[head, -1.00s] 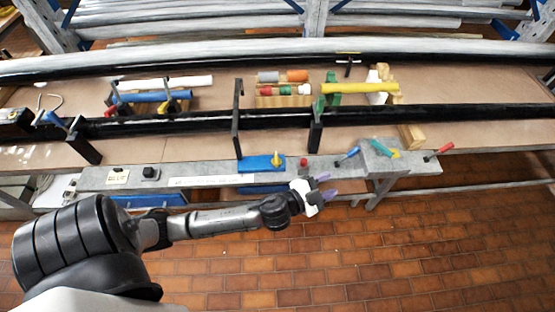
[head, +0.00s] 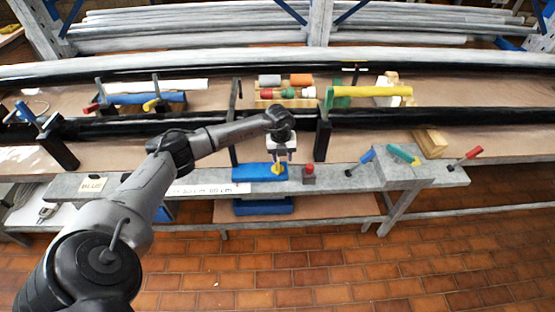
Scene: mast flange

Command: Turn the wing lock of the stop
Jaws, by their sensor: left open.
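The stop is a blue block (head: 252,173) on the grey rail along the bench's front edge. Its yellow wing lock (head: 279,169) sits at the block's right end. My left gripper (head: 281,157) is open and points down right over the wing lock. The fingers partly hide the wing's upper part. My right gripper is not in view.
A small red block (head: 309,175) stands on the rail just right of the stop. Dark upright brackets (head: 322,137) hold a long black pipe (head: 455,117) behind. Blue, teal and red-handled levers (head: 466,158) stand on the rail further right.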

